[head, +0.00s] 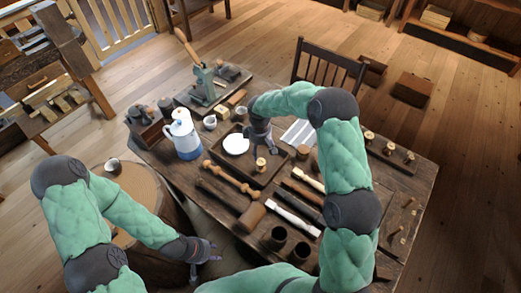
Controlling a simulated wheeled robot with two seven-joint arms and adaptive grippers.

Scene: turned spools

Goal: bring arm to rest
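My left gripper (206,264) hangs low beside the front left edge of the wooden table (423,180), near the round stump (130,190). Its fingers look spread, with nothing visible between them. My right arm arches over the table, and its gripper (262,142) is above the dark tray (254,178), close to a white round dish (235,144). Its fingers are small and dark, so I cannot tell whether they are open or shut. A small turned wooden spool (260,164) stands in the tray below it.
A white and blue coffee pot (185,136) stands at the table's left. A turned spindle (232,180), a mallet (250,217) and two dark cups (275,237) lie or stand nearer the front. A rack of spools (391,153) is at the right. A chair (328,66) stands behind.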

